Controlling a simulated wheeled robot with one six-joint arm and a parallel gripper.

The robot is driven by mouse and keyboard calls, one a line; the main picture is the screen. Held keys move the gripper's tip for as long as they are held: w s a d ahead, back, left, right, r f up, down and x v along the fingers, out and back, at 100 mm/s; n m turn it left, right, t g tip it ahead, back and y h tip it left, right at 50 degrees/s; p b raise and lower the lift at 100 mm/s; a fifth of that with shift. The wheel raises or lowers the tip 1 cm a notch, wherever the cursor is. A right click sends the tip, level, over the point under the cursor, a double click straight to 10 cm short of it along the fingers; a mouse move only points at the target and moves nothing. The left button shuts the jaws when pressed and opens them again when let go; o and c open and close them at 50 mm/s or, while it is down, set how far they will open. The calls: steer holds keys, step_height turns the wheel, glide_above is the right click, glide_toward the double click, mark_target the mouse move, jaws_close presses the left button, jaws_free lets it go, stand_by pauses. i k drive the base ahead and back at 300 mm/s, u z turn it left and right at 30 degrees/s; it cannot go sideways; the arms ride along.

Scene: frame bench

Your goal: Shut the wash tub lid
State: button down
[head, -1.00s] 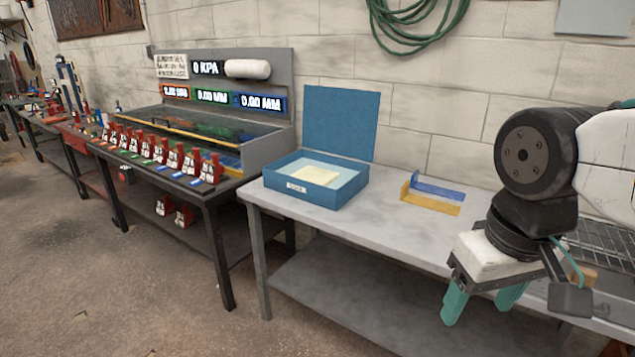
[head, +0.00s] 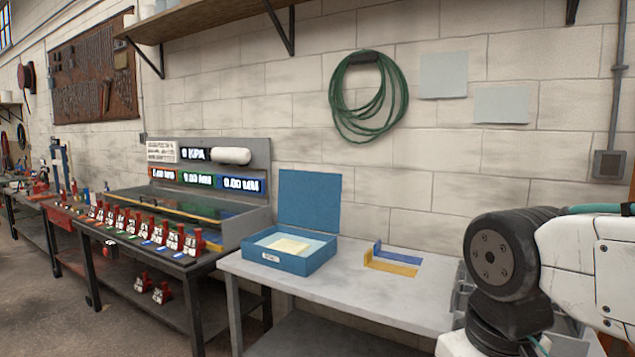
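The wash tub (head: 298,264) is a blue box with a small white label on its front, on the left part of the grey bench. Its blue lid (head: 309,200) stands upright at the back, open. A pale yellow piece lies inside the tub. My arm is at the right edge of the head view, well apart from the tub. My gripper's fingers are below the picture's lower edge, so they are hidden.
A blue and yellow bracket (head: 391,260) lies on the grey bench (head: 350,297) right of the tub. A test bench (head: 215,219) with a row of red clamps stands to the left. A green hose coil (head: 368,98) hangs on the wall. The bench between tub and arm is mostly clear.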

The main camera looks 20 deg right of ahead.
mark_target(312, 200)
steer(key=u, duration=0.55)
steer(key=i, duration=0.8)
steer(key=u, duration=0.6)
steer(key=i, duration=1.3)
steer(key=z, duration=0.35)
steer(key=i, duration=0.7)
steer(key=z, duration=1.3)
steer(key=i, duration=0.65)
steer(key=z, duration=0.65)
